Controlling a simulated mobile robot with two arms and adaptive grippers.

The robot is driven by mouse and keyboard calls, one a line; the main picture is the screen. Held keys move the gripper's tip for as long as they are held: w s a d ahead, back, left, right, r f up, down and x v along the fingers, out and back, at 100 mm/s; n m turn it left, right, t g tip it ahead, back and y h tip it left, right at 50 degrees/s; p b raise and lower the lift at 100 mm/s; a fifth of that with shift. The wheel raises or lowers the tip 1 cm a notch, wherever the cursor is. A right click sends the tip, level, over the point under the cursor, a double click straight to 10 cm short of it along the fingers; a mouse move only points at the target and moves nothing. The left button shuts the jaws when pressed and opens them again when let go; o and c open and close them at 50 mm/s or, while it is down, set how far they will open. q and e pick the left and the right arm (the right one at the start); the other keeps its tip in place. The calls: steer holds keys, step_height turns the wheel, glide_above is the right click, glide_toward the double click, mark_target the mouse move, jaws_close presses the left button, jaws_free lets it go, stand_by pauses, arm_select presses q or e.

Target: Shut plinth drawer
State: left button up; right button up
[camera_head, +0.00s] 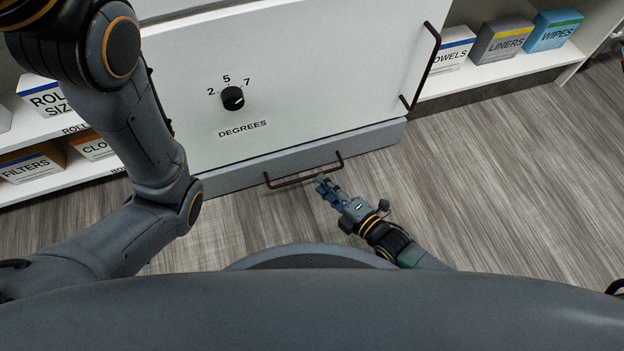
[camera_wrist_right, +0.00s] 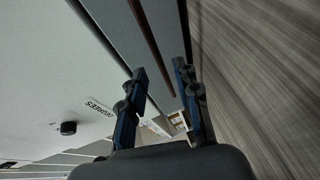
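The plinth drawer (camera_head: 240,177) is the low grey front under the white cabinet, close to the floor. Its bronze bar handle (camera_head: 290,181) runs along the front. I cannot tell exactly how far the drawer stands out. My right gripper (camera_head: 324,183) is low at the right end of this handle. In the right wrist view its two fingers (camera_wrist_right: 160,75) are apart, and the handle bar (camera_wrist_right: 150,40) shows in the gap between them. I cannot tell whether they touch it. The grey drawer front (camera_wrist_right: 115,25) is beside them. My left gripper is outside the view; only its arm shows.
The white cabinet front (camera_head: 310,70) has a black dial (camera_head: 233,98) marked DEGREES and a tall bronze handle (camera_head: 425,65). Open shelves with boxes, such as the blue WIPES box (camera_head: 553,30), stand on both sides. The wood-look floor (camera_head: 500,180) is clear to the right.

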mark_target(312, 176)
steer(key=b+x, duration=0.2)
steer(key=x, duration=0.2)
steer(key=shift+w+a+f, duration=0.15)
steer(key=shift+f, duration=0.05)
steer(key=shift+w+a, duration=0.35)
steer(key=shift+w, duration=0.05)
steer(key=shift+r, duration=0.1)
jaws_close()
